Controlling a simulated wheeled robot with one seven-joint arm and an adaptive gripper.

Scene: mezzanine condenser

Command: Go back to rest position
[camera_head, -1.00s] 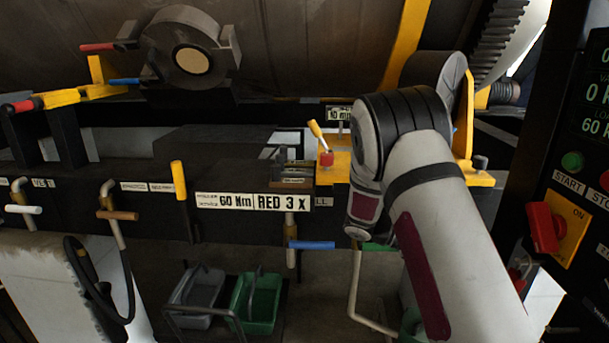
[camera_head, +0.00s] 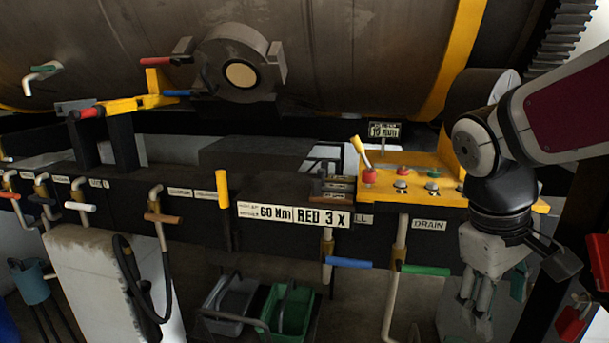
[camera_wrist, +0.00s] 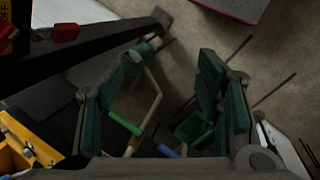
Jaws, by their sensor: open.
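My gripper (camera_head: 474,300) hangs downward at the right of the head view, in front of the right end of the dark bench. My arm enters from the right edge and bends down at the wrist. In the wrist view the two dark green padded fingers of my gripper (camera_wrist: 172,62) stand well apart with nothing held between them.
A yellow panel (camera_head: 386,184) with a lever and buttons lies just left of my wrist. Below it stick out a green-handled valve (camera_head: 425,270) and a blue-handled valve (camera_head: 348,263). Grey and green bins (camera_head: 287,308) stand on the floor. A large drum (camera_head: 340,50) spans the back.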

